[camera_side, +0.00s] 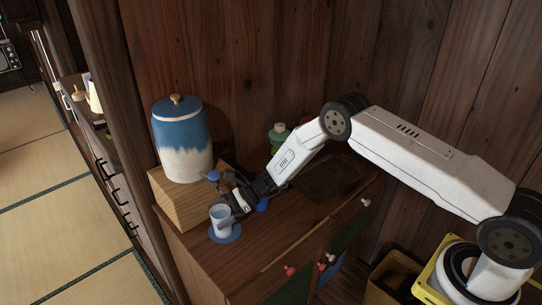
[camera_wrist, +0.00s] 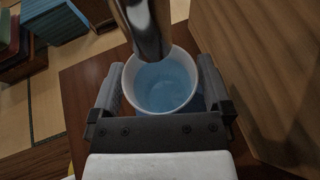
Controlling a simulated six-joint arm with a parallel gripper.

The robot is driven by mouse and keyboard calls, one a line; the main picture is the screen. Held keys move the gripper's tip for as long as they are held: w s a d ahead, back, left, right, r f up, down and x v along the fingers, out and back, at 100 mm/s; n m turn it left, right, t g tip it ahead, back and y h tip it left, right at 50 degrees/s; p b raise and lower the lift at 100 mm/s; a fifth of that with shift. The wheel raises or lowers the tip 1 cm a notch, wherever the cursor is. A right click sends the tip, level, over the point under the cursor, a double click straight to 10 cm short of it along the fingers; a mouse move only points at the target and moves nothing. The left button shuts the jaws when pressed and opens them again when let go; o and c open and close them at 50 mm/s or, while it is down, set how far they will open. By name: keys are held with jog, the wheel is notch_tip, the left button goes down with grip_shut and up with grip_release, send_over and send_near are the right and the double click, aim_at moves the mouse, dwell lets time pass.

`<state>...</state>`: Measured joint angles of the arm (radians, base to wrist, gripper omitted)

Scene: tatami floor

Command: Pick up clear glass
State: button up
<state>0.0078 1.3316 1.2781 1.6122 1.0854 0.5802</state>
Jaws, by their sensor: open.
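The clear glass (camera_side: 221,217) stands upright on a round blue coaster (camera_side: 226,236) near the left front of the wooden cabinet top. In the wrist view the glass (camera_wrist: 162,84) is seen from above, with a pale rim and a bluish inside. My gripper (camera_side: 232,202) is low beside it. In the wrist view my gripper (camera_wrist: 159,88) is open, with one finger to each side of the glass. I cannot tell whether either finger touches it.
A blue and white lidded jar (camera_side: 182,140) stands on a wooden box (camera_side: 180,202) behind the glass. A metal spout (camera_wrist: 146,28) hangs over the far rim of the glass.

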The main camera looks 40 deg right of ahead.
jog(key=c, duration=1.2)
jog(key=shift+o, duration=0.2)
jog(key=shift+r, duration=0.15)
jog(key=shift+r, duration=0.75)
jog(key=s+r, duration=0.1)
jog(key=s, duration=1.7)
jog(key=shift+r, duration=0.4)
